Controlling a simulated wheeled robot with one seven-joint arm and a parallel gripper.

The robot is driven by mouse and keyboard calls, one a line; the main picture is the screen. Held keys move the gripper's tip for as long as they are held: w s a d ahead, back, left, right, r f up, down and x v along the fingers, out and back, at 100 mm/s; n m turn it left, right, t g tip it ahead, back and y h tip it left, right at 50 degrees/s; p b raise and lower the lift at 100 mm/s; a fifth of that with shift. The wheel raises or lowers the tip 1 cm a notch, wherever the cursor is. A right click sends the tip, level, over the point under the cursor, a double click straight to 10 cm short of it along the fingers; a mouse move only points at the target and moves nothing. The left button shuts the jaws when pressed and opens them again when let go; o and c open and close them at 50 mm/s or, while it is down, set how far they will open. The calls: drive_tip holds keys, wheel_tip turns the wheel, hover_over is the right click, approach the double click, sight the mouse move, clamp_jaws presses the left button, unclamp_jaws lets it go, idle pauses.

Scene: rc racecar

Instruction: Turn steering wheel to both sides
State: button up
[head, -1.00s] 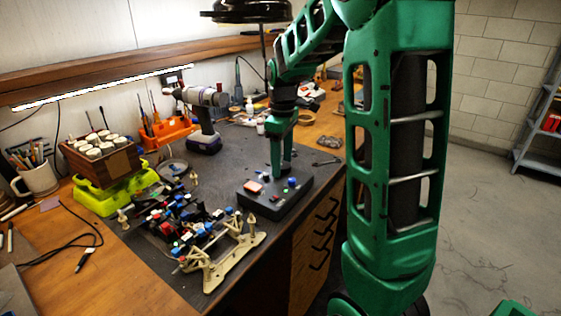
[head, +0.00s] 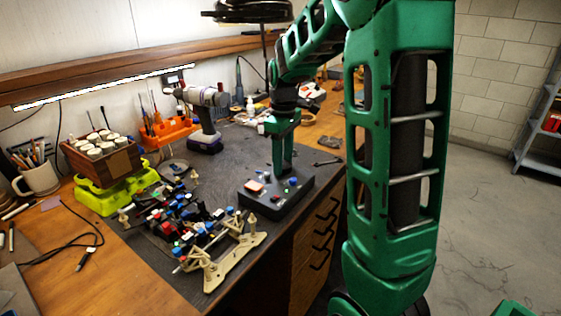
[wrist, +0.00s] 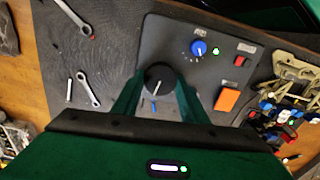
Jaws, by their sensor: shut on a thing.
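A dark control box (head: 300,200) lies flat on the grey mat at the bench's front edge. In the wrist view the control box (wrist: 220,68) carries a round black knob (wrist: 160,78) with a white pointer line, the steering control as far as I can tell. My green gripper (wrist: 157,88) points down and is shut on the black knob, one finger on each side. It also shows from the side in the head view (head: 279,170).
The RC car chassis (head: 195,220) stands on beige stands left of the box. Loose wrenches (wrist: 78,92) lie near the box. A drill (head: 203,115) stands behind on the mat.

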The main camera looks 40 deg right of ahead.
drive_tip(key=m, duration=0.6)
drive_tip(key=shift+m, duration=0.4)
idle(0.4)
drive_tip(key=o, duration=1)
drive_tip(key=shift+o, duration=0.2)
wheel_tip(320, 180, up, 11)
drive_tip(key=shift+f, duration=0.15)
